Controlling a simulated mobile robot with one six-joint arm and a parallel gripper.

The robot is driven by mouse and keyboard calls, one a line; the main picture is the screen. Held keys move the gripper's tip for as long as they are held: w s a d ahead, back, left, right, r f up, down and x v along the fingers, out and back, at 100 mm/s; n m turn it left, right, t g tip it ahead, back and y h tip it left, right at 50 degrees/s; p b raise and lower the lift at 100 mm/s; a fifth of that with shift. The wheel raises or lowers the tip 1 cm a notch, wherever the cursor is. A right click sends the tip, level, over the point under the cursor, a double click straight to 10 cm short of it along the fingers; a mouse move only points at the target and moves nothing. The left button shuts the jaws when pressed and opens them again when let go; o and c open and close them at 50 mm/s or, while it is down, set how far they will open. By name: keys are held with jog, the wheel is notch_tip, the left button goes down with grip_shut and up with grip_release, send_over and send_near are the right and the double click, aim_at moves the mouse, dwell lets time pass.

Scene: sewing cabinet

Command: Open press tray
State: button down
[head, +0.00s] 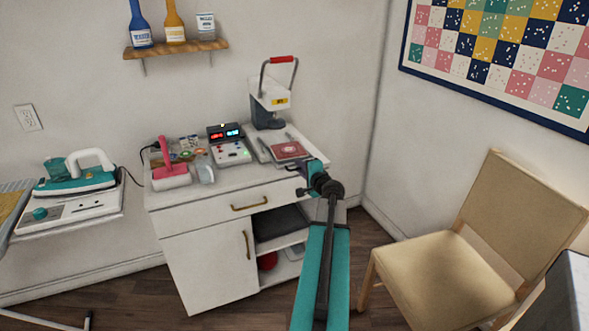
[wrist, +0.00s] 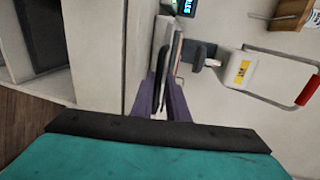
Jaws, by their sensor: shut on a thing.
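The heat press (head: 272,103) stands at the back of the white cabinet top, with its red handle (head: 281,59) raised. Its tray, a pale slab (head: 267,151) bearing a red patterned square (head: 289,150), extends in front of the press head. In the wrist view, turned sideways, the press (wrist: 240,72) is at the right and the tray (wrist: 174,58) shows edge-on. My gripper (wrist: 163,84) has its purple fingers closed around a dark part at the tray's front. In the head view my arm covers the fingertips and the tray's near right corner.
A control box with lit displays (head: 229,144) and a pink lint roller (head: 169,166) sit left of the tray. Below are a drawer (head: 230,203) and an open shelf (head: 282,241). A beige chair (head: 448,273) stands to the right, with floor between.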

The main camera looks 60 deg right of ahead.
jog(key=shift+s+a+f+b, duration=0.2)
jog(key=shift+s+a, duration=0.1)
jog(key=shift+s, duration=0.2)
jog(key=shift+s+a+f+b, duration=0.15)
jog(key=shift+s+a+f, duration=0.1)
jog(key=shift+s, duration=0.25)
jog(key=c, duration=2)
grip_release()
jog(key=shift+o, duration=0.5)
jog(key=shift+w+d, duration=0.1)
jog(key=shift+d, duration=0.05)
jog(key=shift+r, duration=0.1)
jog(key=shift+r, duration=0.1)
jog(key=p+v, duration=0.5)
jog(key=v, duration=0.6)
